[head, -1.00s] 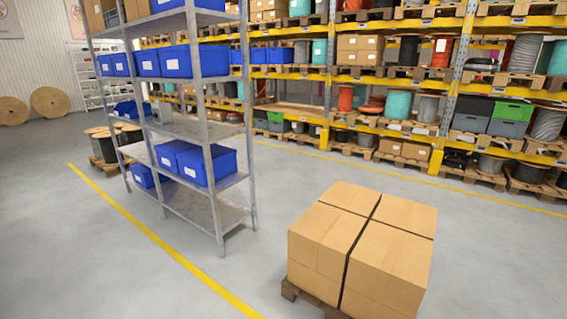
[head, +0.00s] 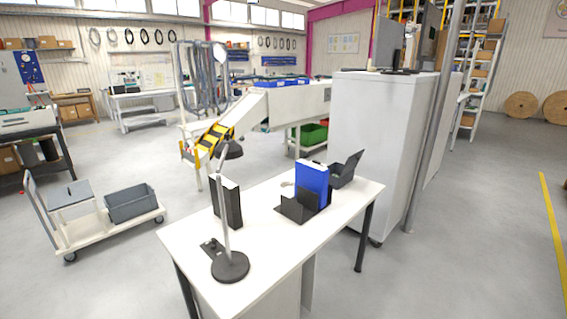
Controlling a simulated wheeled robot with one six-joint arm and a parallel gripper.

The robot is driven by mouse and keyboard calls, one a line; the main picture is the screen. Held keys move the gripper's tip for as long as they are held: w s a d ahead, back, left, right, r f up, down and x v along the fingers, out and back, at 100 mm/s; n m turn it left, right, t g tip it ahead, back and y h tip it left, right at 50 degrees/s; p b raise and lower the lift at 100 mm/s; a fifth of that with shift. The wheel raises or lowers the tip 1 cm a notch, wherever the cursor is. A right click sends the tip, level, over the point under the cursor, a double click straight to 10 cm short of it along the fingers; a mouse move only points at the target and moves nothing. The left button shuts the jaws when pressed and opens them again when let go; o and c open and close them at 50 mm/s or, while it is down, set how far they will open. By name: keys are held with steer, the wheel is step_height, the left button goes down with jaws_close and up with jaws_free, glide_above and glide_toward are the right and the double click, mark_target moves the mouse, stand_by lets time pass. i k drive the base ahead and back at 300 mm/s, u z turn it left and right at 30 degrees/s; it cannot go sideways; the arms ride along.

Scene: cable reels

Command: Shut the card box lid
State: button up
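A small dark grey box with its lid raised (head: 343,172) stands near the far right corner of the white desk (head: 283,252); it looks like the card box. Its lid tilts up and back on the right side. A blue binder (head: 312,184) in a black holder (head: 294,207) stands in front of it and hides part of its left side. My gripper is not in view.
A desk lamp (head: 230,266) and a black binder (head: 227,202) stand on the desk's left part. A tall white cabinet (head: 372,150) and a grey post (head: 432,130) stand behind the desk. A trolley with a grey crate (head: 132,204) is at left, with open floor around it.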

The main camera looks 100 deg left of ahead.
mark_target(352, 162)
steer(key=u, duration=2.95)
steer(key=i, duration=1.05)
steer(key=z, duration=0.75)
steer(key=i, duration=1.85)
steer(key=u, duration=0.85)
steer(key=i, duration=0.75)
steer(key=u, duration=0.75)
